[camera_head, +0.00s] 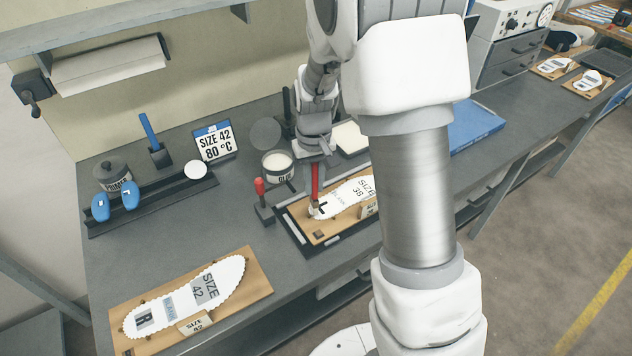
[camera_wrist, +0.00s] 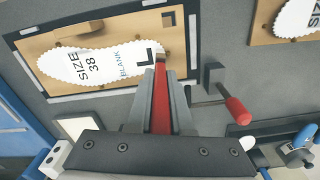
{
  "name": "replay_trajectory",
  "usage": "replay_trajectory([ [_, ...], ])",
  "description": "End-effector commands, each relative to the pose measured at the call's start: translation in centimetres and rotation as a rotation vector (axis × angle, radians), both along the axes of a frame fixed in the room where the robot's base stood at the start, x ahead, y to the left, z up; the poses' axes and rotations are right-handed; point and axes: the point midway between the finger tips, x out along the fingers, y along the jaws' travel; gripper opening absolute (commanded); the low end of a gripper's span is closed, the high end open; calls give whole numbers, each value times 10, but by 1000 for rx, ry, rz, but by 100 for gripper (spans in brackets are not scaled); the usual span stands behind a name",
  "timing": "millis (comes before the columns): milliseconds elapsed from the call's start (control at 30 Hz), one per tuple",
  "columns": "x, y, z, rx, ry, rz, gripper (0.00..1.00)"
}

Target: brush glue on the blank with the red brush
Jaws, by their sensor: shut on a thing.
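My gripper (camera_head: 316,157) is shut on the red brush (camera_head: 315,182), which points down at the blank; it also shows between the fingers in the wrist view (camera_wrist: 162,105). The white blank (camera_head: 347,195), marked L and SIZE 38, lies on a wooden board (camera_wrist: 187,28) in a dark frame. The brush tip is at the L-marked end of the blank; I cannot tell for sure whether it touches. In the wrist view the blank (camera_wrist: 100,62) shows whole, with no clear glue on it. The glue pot (camera_head: 278,168) stands open behind the board, with pale contents.
A red-handled clamp (camera_head: 260,188) stands close left of the frame. A SIZE 42 blank (camera_head: 185,298) lies on another board at front left.

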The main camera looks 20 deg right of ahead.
Motion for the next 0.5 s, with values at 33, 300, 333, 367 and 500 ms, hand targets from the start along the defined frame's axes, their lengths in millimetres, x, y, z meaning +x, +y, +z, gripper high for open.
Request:
replay_trajectory([
  [33, 2, -1, 19, 0, -7, -2, 0],
  [300, 4, -1, 41, -1, -4, -2, 0],
  [333, 4, -1, 44, -1, -4, -2, 0],
  [367, 4, -1, 47, -1, -4, -2, 0],
  [500, 5, -1, 60, -1, -5, -2, 0],
])
